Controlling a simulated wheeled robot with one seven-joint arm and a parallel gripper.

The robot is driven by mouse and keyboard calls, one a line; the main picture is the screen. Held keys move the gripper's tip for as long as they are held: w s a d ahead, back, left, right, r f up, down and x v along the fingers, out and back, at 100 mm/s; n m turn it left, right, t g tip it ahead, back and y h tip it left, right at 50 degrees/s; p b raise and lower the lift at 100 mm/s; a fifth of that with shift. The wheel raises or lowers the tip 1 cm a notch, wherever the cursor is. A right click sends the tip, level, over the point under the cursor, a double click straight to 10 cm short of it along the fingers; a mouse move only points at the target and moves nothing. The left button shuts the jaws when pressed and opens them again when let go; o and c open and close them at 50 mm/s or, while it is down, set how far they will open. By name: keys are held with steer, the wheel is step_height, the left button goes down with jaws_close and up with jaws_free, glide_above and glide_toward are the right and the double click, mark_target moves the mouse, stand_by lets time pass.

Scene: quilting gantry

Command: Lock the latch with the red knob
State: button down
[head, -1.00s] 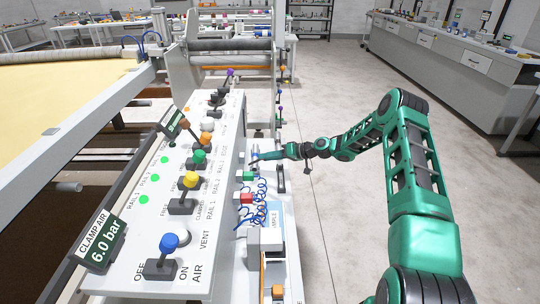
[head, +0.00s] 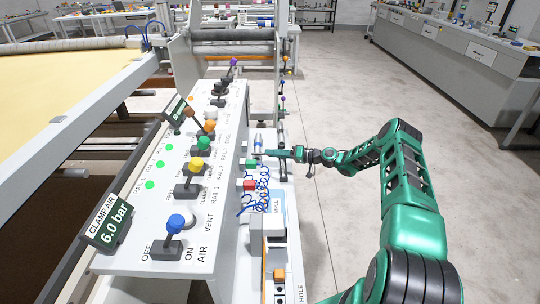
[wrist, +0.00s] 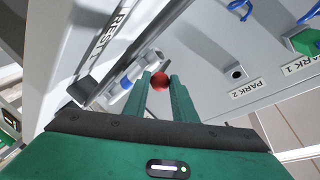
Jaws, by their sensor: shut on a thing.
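The red knob (wrist: 160,81) shows in the wrist view between the two green fingertips of my gripper (wrist: 163,88). The fingers are shut on it. Beside it, to the left, is a silver latch body with a blue band (wrist: 128,82), mounted on a pale panel near the word REST. In the head view my gripper (head: 266,153) reaches left to the side of the console, by the silver and blue latch (head: 258,143). The red knob cannot be made out there. Whether the latch is locked cannot be told.
A white console (head: 118,258) with coloured levers stands left of my gripper. Below the gripper are a green block (head: 251,164), a red block (head: 249,185) and coiled blue hoses (head: 262,184). PARK 1 and PARK 2 sockets (wrist: 236,73) are nearby. Floor (head: 340,95) on the right is clear.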

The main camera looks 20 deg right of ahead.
steer(key=shift+s+f, duration=0.15)
steer(key=shift+f, duration=0.55)
steer(key=c, duration=1.7)
jaws_free()
steer(key=shift+f, duration=0.1)
steer(key=shift+c, duration=0.2)
steer(key=shift+d, duration=0.1)
steer(key=shift+d+r, duration=0.2)
steer(key=v, duration=1)
steer(key=shift+r, duration=0.15)
